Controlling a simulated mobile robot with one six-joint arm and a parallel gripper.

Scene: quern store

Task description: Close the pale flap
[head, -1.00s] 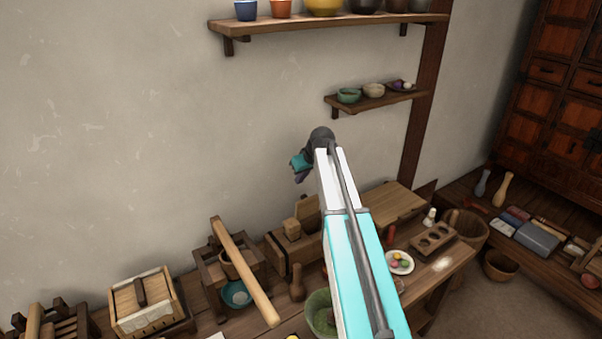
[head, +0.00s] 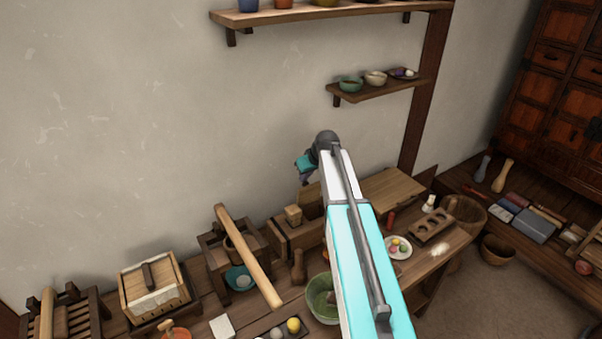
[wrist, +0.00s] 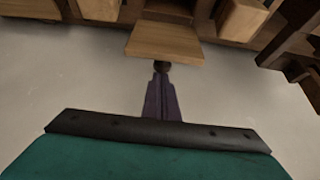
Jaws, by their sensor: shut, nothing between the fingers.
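The pale flap (head: 309,196) is a light wooden board standing raised on a long wooden box (head: 294,235) at the back of the bench, against the wall. My arm covers part of the box. In the wrist view the flap (wrist: 165,42) lies straight ahead of my fingertips. My gripper (head: 305,179) is just above the flap's upper edge in the head view. In the wrist view my gripper (wrist: 162,70) is shut and empty, its dark tip at the flap's near edge. I cannot tell whether they touch.
A wooden press with a long handle (head: 248,255) and a slatted box (head: 152,288) stand to the left. A green bowl (head: 321,297) and a plate of sweets (head: 398,247) are in front. A small shelf (head: 379,89) hangs above; the wall between is bare.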

